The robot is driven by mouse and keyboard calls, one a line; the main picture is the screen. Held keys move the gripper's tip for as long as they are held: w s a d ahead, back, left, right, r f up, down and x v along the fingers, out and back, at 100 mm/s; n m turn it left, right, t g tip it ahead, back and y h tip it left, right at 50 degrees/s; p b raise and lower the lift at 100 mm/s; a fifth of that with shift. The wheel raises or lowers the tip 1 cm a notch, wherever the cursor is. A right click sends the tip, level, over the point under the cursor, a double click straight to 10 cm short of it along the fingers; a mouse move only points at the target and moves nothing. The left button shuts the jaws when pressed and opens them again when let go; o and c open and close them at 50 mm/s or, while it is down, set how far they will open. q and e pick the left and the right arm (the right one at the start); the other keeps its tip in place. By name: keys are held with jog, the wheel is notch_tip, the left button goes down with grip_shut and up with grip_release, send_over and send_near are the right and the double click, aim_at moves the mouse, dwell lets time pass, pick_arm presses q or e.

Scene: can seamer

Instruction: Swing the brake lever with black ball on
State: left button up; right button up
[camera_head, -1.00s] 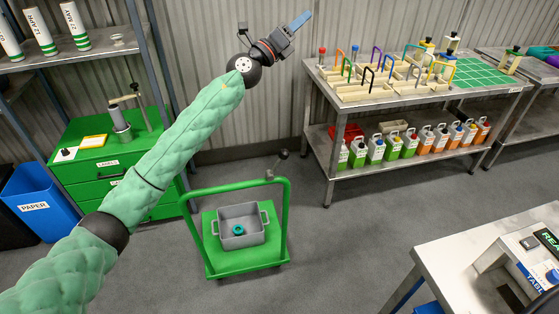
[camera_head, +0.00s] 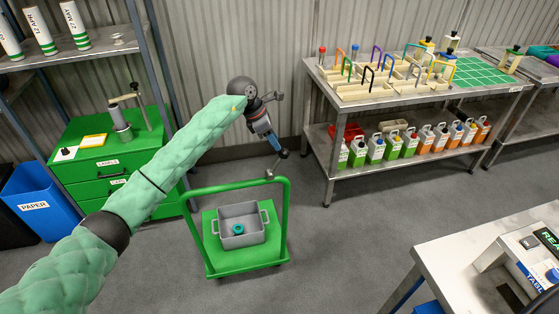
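The green cart (camera_head: 246,257) stands on the floor with a raised tube handle (camera_head: 235,187). The brake lever (camera_head: 275,165) rises from the right part of the handle's top bar and ends in a black ball (camera_head: 283,154). My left gripper (camera_head: 276,146) points down and right, with its blue fingertips close to the ball. I cannot tell whether they touch it or whether the fingers are apart. My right gripper is not in view.
A grey bin (camera_head: 241,226) with a teal ring (camera_head: 238,229) inside sits on the cart. Green drawers (camera_head: 110,176) stand to the left, a steel table (camera_head: 338,93) to the right, and another table (camera_head: 440,262) at front right. Floor around the cart is clear.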

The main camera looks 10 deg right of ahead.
aim_at(279, 163)
pick_arm(q)
jog(key=shift+m+g+y, duration=0.3)
jog(key=shift+m+y, duration=0.2)
jog(key=shift+m, duration=0.1)
jog(key=f+p, duration=0.1)
jog(key=f, duration=0.1)
jog(key=s+f+p, duration=0.2)
jog(key=f, duration=0.1)
jog(key=shift+d+f, duration=0.35)
jog(key=shift+d, duration=0.05)
jog(key=shift+p+x, duration=0.3)
jog(key=shift+x, duration=0.7)
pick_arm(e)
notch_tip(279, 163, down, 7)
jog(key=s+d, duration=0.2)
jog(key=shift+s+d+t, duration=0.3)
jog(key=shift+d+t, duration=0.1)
pick_arm(q)
grip_shut()
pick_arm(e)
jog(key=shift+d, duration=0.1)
